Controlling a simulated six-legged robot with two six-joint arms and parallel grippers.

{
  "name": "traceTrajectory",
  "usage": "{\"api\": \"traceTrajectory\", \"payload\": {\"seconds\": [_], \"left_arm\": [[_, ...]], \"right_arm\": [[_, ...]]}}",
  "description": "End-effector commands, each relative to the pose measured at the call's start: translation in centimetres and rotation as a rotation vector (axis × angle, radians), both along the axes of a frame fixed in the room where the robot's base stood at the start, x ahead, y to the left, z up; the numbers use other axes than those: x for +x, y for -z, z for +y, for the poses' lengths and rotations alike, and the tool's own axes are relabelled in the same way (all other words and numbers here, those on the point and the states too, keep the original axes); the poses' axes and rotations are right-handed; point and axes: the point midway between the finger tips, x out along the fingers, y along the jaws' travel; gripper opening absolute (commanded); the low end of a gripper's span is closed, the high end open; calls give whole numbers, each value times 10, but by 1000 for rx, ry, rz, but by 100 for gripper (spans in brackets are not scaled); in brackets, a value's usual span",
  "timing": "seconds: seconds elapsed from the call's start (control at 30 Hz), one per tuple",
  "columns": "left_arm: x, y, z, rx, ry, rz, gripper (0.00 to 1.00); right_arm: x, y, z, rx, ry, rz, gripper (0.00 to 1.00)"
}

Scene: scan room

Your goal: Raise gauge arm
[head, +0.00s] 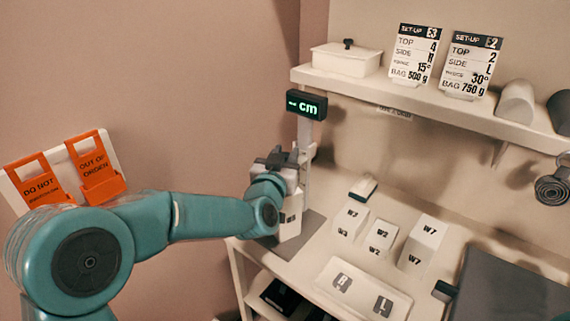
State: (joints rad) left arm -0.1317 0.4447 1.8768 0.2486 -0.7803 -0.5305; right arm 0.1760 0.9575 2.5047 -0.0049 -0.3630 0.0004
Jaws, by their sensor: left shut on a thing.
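The height gauge is a pale upright post (304,133) at the back left of the white bench. A dark display (307,106) with green "cm" is fixed at its top. My left arm comes in from the left, and my left gripper (283,160) is at the post, well below the display. It is shut on what appears to be the gauge arm, mostly hidden by the gripper. A white block (290,222) with dark lettering stands below the gripper, partly covered by my arm. My right gripper is not in view.
White wedges marked W3, W2 and W7 (422,243) stand right of the gauge. A plate (362,288) marked R and L lies in front. A shelf (440,99) above holds a lidded box (346,59) and set-up cards (414,54). Orange tags (95,168) hang at left.

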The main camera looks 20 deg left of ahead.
Motion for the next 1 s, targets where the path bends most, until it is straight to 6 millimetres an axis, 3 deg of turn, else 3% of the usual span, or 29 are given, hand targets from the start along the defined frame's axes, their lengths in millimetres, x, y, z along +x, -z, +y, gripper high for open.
{"api": "traceTrajectory", "payload": {"seconds": [0.07, 0.33, 0.37, 0.4, 0.77, 0.87, 1.0], "left_arm": [[0, -17, 0, 0, 1, -4, 0], [0, -20, 0, 0, -1, -9, 0], [0, -20, 0, 0, -1, -10, 37], [0, -21, 0, 0, -1, -11, 50], [-3, -17, 0, 0, 0, -4, 52], [-16, -17, -1, 0, 1, -3, 52], [-48, -17, -3, 0, 2, -5, 52]], "right_arm": [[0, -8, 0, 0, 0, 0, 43], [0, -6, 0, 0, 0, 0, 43], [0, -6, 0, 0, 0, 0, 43], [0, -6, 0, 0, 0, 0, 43], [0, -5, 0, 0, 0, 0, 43], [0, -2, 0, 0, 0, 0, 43], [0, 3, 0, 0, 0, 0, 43]]}}
